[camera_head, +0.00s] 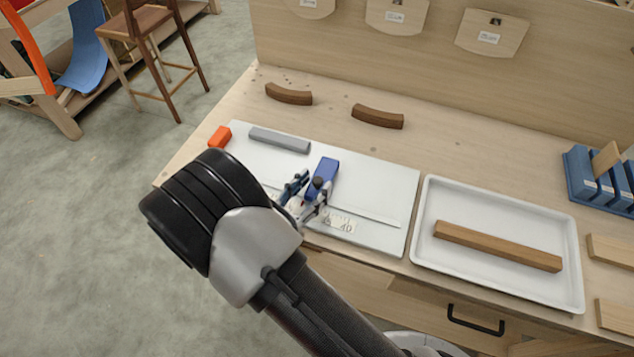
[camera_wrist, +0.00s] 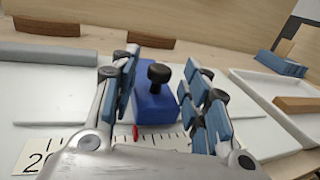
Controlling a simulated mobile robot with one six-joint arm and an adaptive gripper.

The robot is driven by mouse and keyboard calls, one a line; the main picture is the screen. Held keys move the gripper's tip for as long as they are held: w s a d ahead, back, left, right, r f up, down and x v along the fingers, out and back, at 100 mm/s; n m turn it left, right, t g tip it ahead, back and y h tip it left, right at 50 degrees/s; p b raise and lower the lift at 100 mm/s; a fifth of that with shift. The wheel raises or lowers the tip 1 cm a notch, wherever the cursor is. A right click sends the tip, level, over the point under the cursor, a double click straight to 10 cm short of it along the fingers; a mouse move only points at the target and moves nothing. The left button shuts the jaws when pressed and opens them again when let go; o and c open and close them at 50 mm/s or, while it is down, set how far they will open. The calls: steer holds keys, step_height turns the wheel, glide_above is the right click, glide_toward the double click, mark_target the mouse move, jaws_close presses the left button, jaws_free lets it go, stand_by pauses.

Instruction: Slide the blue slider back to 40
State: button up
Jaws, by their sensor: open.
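The blue slider (camera_head: 322,176) is a blue block on the white board (camera_head: 385,185). In the wrist view the slider (camera_wrist: 153,105) has a black knob on top and a red pointer at its near edge, over a scale strip (camera_wrist: 165,140). On the scale, "40" shows to the right of the slider in the head view, and a "2" shows at the left in the wrist view; the rest is hidden by my gripper. My gripper (camera_head: 307,187) is open, with its fingers (camera_wrist: 160,85) on either side of the slider. I cannot tell whether they touch it.
A grey bar (camera_head: 279,140) lies along the board's back edge, with an orange block (camera_head: 219,136) at its left. Two brown curved pieces (camera_head: 289,94) (camera_head: 378,116) lie behind. A white tray (camera_head: 427,215) holding a wooden bar (camera_head: 497,246) stands at the right, near a blue rack (camera_head: 581,181).

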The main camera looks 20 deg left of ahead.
steer(key=shift+x, duration=1.15)
steer(key=shift+c, duration=0.4)
jaws_close()
